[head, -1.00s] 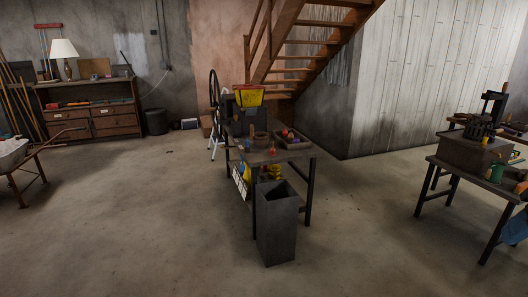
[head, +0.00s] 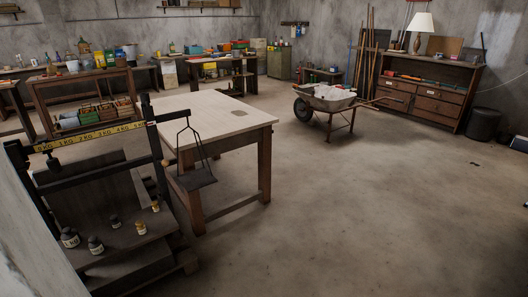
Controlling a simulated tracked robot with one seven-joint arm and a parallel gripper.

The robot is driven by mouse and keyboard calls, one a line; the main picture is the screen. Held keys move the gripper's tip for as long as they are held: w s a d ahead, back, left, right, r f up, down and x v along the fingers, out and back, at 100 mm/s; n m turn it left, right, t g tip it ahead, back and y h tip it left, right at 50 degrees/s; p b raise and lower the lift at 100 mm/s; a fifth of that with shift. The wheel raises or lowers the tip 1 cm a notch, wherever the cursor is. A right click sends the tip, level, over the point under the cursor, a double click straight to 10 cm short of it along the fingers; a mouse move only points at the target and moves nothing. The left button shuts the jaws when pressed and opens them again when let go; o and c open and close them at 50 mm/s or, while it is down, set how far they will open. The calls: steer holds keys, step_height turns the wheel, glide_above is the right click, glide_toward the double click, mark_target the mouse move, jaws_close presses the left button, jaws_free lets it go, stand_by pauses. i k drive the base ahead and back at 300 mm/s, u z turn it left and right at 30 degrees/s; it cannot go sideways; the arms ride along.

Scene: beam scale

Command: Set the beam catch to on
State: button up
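A beam scale stands at the left of the head view. Its beam (head: 90,136) carries a yellow strip with kg marks and runs between dark metal uprights. A dark pan (head: 197,180) hangs by thin rods from the beam's right end. Several small weights, dark and brass-coloured, such as a dark weight (head: 70,238), stand on the wooden base (head: 130,250) below. The beam catch is too small to tell apart, so I cannot see its setting. My gripper is not in view.
A wooden table (head: 222,112) stands just behind and right of the scale. A wheelbarrow (head: 330,101) and a drawer cabinet (head: 425,92) are farther back. A pale surface (head: 35,240) fills the lower left edge. The concrete floor (head: 360,215) at centre and right is clear.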

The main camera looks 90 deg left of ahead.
mark_target(164, 163)
steer(key=z, duration=1.2)
steer(key=i, duration=0.1)
steer(key=u, duration=3.3)
steer(key=i, duration=0.15)
steer(key=u, duration=2.1)
steer(key=i, duration=1)
steer(key=z, duration=0.35)
